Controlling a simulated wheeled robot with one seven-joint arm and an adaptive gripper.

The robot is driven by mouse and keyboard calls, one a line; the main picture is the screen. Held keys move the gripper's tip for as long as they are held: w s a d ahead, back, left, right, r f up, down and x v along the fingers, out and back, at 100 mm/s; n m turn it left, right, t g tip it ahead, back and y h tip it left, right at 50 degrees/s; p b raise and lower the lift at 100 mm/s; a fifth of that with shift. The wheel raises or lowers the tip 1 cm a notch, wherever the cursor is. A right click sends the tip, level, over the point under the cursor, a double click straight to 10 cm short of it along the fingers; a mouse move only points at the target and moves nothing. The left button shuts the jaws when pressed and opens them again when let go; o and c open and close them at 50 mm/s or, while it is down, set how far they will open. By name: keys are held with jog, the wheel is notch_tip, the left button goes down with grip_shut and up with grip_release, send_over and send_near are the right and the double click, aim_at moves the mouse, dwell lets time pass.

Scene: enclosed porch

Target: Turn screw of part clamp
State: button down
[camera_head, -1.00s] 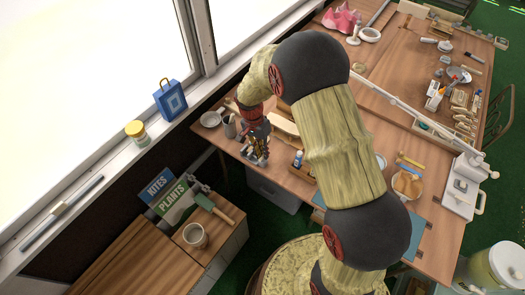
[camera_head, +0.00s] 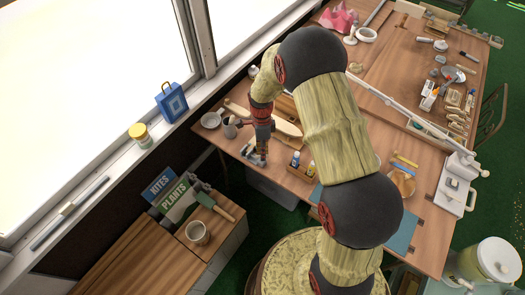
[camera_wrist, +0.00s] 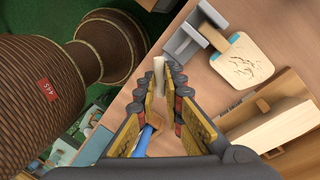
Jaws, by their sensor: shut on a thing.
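My gripper (camera_wrist: 166,82) points down at the table edge in the wrist view, its fingers closed on a small pale bar (camera_wrist: 158,72) at their tips. The bar may be the handle of the clamp's screw; the fingers hide how it joins on. A grey metal clamp (camera_wrist: 186,40) sits on the wooden tabletop just beyond the fingertips, beside a pale carved wooden piece (camera_wrist: 243,62). In the head view my gripper (camera_head: 259,158) is low over the near edge of the workbench (camera_head: 283,178), with small grey metal (camera_head: 247,150) beside it.
A wooden box (camera_wrist: 267,125) is close on the right in the wrist view. A blue-handled tool (camera_wrist: 144,139) shows below the fingers.

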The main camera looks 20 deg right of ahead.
jog(key=shift+m+p, duration=0.35)
jog(key=shift+m, duration=0.55)
jog(key=c, duration=2)
grip_release()
jog(key=shift+c, duration=0.2)
jog(key=shift+o, duration=0.7)
notch_tip(320, 180, up, 12)
jog(key=w+d, duration=0.1)
jog(key=w, duration=0.1)
jog(key=shift+f, duration=0.1)
